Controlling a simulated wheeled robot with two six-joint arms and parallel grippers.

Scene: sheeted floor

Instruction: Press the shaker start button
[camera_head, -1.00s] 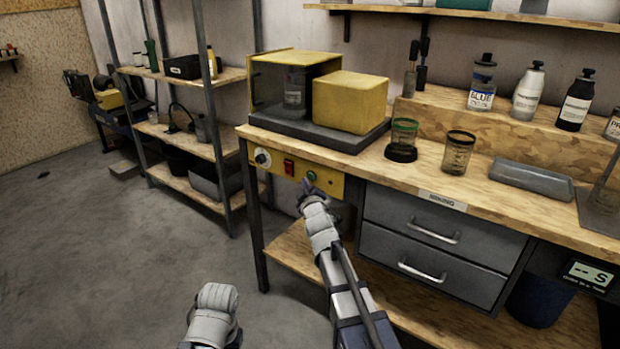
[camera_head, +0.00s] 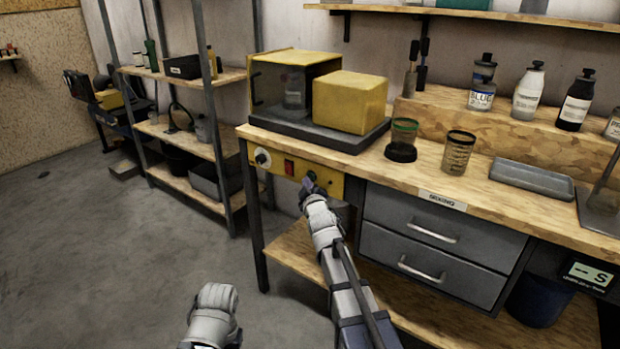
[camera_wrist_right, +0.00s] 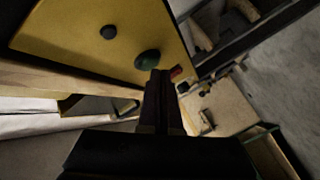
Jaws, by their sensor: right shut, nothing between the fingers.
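The shaker (camera_head: 297,90) is a yellow box with a dark window, on a dark base on the bench.
A dark round button (camera_wrist_right: 109,32) sits near the green one on the panel. Grey drawers (camera_head: 442,240) are right of the panel. Cups and a grey tray (camera_head: 532,179) stand on the bench. A metal shelf rack (camera_head: 180,139) stands left.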

